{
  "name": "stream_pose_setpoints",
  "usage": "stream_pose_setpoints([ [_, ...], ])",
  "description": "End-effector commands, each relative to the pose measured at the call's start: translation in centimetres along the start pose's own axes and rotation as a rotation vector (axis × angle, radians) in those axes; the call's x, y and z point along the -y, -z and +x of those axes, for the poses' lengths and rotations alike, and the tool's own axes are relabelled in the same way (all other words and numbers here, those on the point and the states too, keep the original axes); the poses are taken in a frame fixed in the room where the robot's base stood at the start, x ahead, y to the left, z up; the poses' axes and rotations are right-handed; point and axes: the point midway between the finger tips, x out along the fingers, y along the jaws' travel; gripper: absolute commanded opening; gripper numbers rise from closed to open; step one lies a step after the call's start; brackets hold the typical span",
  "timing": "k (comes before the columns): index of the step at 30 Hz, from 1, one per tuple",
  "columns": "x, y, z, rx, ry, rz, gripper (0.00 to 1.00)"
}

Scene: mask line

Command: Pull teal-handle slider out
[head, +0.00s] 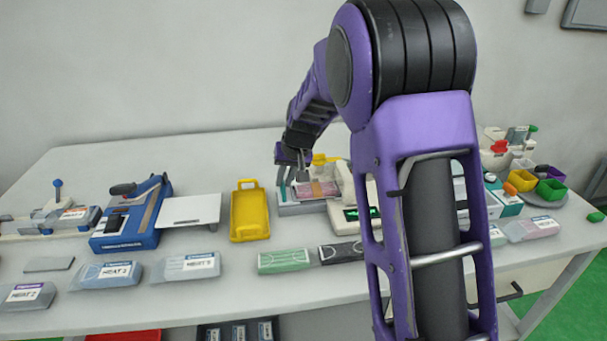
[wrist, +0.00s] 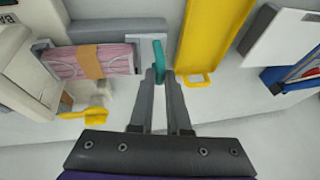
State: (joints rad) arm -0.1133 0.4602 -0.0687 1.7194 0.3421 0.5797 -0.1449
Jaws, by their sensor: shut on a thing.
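The teal handle (wrist: 159,58) stands upright at the outer end of a pale grey slider (wrist: 142,39) in the wrist view. My gripper (wrist: 159,76) is shut on this handle, with one finger on each side of it. In the head view my gripper (head: 293,176) is above the left end of the grey device. A pink mask bundle (wrist: 92,62) with an orange band lies in the device's bed beside the slider; it also shows in the head view (head: 318,189). How far the slider is out cannot be told.
A yellow tray (head: 249,212) stands just left of the device, with a narrow strip of bare table between. A yellow lever (wrist: 88,114) is on the device's other side. A white machine (head: 345,212) adjoins it. Packaged masks (head: 284,260) lie along the front.

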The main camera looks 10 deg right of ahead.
Motion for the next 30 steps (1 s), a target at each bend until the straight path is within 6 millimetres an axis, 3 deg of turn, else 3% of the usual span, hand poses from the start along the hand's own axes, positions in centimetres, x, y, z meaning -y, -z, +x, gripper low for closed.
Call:
stream_pose_setpoints([
  [10, 0.7, -0.1, 0.1, 0.000, 0.004, 0.000, 0.00],
  [11, 0.7, -0.1, 0.1, 0.000, 0.004, 0.000, 0.20],
  [15, 0.7, -0.1, 0.1, 0.000, 0.003, 0.000, 0.45],
  [25, 0.5, 0.0, -0.2, -0.002, 0.001, 0.001, 0.45],
  [30, 0.5, 0.1, -2.3, -0.005, 0.001, 0.001, 0.45],
])
